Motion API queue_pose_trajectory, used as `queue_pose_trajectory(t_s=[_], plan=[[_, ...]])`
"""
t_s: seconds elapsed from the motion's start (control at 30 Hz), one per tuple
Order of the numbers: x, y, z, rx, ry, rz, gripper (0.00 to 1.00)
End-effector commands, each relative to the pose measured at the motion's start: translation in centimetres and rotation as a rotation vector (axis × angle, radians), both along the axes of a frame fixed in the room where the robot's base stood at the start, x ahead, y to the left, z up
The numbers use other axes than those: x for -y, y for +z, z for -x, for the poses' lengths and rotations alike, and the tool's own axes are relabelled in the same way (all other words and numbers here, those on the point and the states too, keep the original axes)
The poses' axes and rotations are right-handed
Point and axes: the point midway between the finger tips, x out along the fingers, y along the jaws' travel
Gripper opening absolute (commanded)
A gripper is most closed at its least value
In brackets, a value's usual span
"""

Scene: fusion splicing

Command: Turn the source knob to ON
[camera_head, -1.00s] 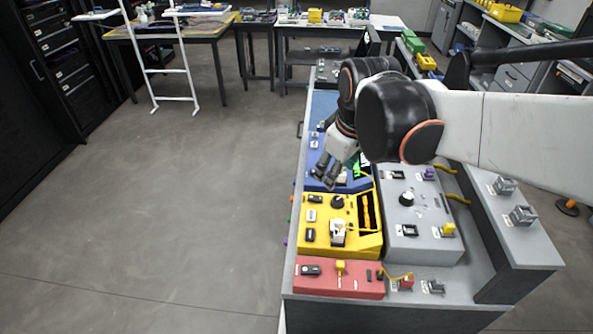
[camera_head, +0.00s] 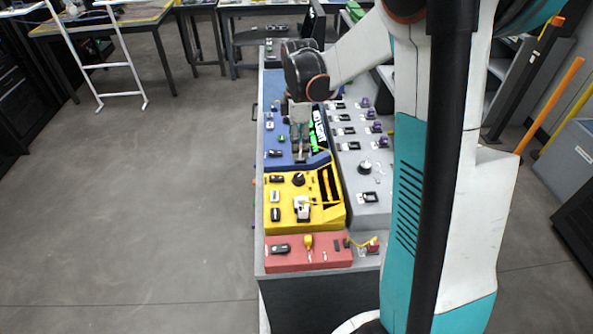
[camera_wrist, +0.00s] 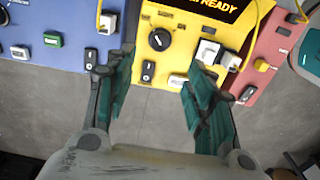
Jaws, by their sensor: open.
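A round black knob with a pale mark (camera_wrist: 160,39) sits on the yellow panel (camera_wrist: 172,20) in the wrist view, and it also shows in the head view (camera_head: 298,179). I cannot read a label that tells which is the source knob. My gripper (camera_head: 301,150) is over the front part of the blue panel, behind the yellow panel's knob. In the wrist view my gripper (camera_wrist: 158,75) is open and empty, its dark green fingers apart on either side of the yellow panel's edge, with the knob between and beyond them.
The blue panel (camera_wrist: 70,15) has a green button and switches. The red panel (camera_head: 280,262) carries a black switch and a yellow knob. A white block (camera_head: 302,207) stands on the yellow panel beside its knob. Open floor (camera_head: 150,220) lies left of the bench.

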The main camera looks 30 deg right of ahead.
Motion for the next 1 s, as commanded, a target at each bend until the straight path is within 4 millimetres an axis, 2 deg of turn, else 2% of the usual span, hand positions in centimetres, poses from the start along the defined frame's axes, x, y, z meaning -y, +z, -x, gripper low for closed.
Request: queue_pose_trajectory(t_s=[0.4, 0.6, 0.8, 1.0], plan=[[0.0, -8.1, 0.0, 0.001, -0.002, 0.0, 0.49], [0.0, -11.1, 0.0, 0.001, -0.003, 0.0, 0.49], [0.0, -12.6, 0.0, 0.002, -0.003, 0.001, 0.49], [0.0, -12.8, 0.0, 0.001, -0.003, 0.0, 0.49]])
